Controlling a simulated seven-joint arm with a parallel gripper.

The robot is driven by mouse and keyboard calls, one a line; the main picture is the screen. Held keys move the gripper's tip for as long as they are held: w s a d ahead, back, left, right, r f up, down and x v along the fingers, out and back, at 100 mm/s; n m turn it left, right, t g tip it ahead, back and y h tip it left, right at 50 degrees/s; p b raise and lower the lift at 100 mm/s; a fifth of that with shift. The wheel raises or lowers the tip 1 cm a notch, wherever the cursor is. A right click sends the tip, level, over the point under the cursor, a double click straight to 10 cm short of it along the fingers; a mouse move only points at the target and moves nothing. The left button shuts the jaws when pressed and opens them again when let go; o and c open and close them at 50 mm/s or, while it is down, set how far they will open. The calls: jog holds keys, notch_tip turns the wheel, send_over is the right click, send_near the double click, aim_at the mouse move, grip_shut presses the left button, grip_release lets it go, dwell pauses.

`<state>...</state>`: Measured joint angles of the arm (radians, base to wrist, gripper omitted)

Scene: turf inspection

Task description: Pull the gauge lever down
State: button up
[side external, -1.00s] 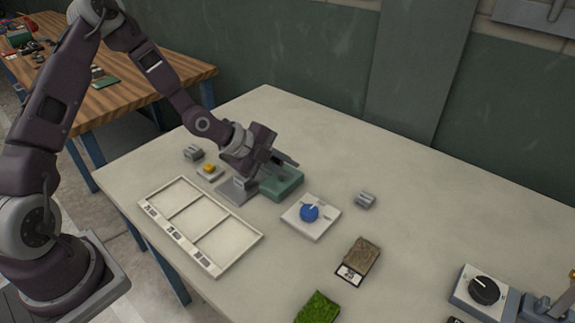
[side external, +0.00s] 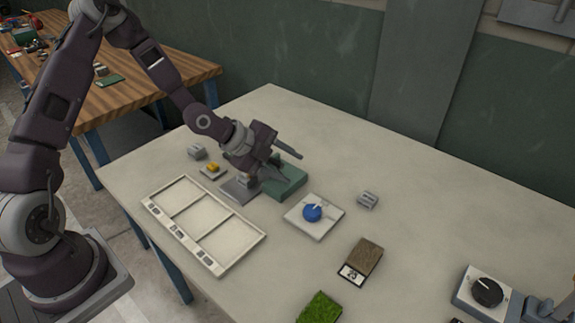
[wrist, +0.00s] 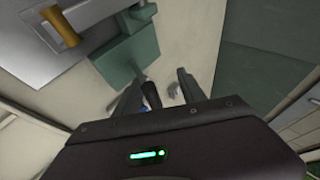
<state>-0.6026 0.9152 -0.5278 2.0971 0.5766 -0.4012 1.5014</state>
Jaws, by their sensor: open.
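My gripper (side external: 291,167) is open and empty, its fingers spread above the far side of a green block (side external: 290,181). The wrist view shows the fingers apart (wrist: 162,78), beside the same green block (wrist: 130,58). A grey metal plate (side external: 238,189) adjoins the block beneath my wrist. In the wrist view, an orange-brown cylindrical handle (wrist: 62,27) lies over a grey metal surface at upper left; it looks like the lever's grip. The gripper is apart from this handle. My wrist mostly hides the lever in the side view, so its angle is unclear.
A white divided tray (side external: 199,225) lies in front. A blue knob (side external: 313,213), a brown sample (side external: 368,257) and green turf (side external: 319,308) lie to the right. A black dial (side external: 488,292) stands far right. The table's back is clear.

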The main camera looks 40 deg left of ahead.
aim_at(274, 160)
jog(key=v, duration=0.6)
jog(key=shift+s+a+r, duration=0.2)
jog(key=shift+s+a+r+y, duration=0.15)
jog(key=shift+s+y, duration=0.1)
jog(key=shift+y, duration=0.05)
jog(key=s+a+r+n+g+y, duration=0.25)
jog(key=s+r+n+y, duration=0.35)
jog(key=s+r+n, duration=0.45)
jog(key=s+d+r+n, duration=0.1)
jog(key=s+r+n, duration=0.1)
jog(key=s, duration=0.3)
jog(key=s+d+r+n+h, duration=0.1)
jog(key=s+d+r+n, duration=0.1)
jog(key=s+n, duration=0.2)
jog(key=s+d+r+n, duration=0.1)
jog(key=s+r+n, duration=0.1)
jog(key=s, duration=0.6)
jog(key=shift+d+n+h, duration=0.25)
jog(key=shift+n+h, duration=0.15)
jog(key=shift+n, duration=0.25)
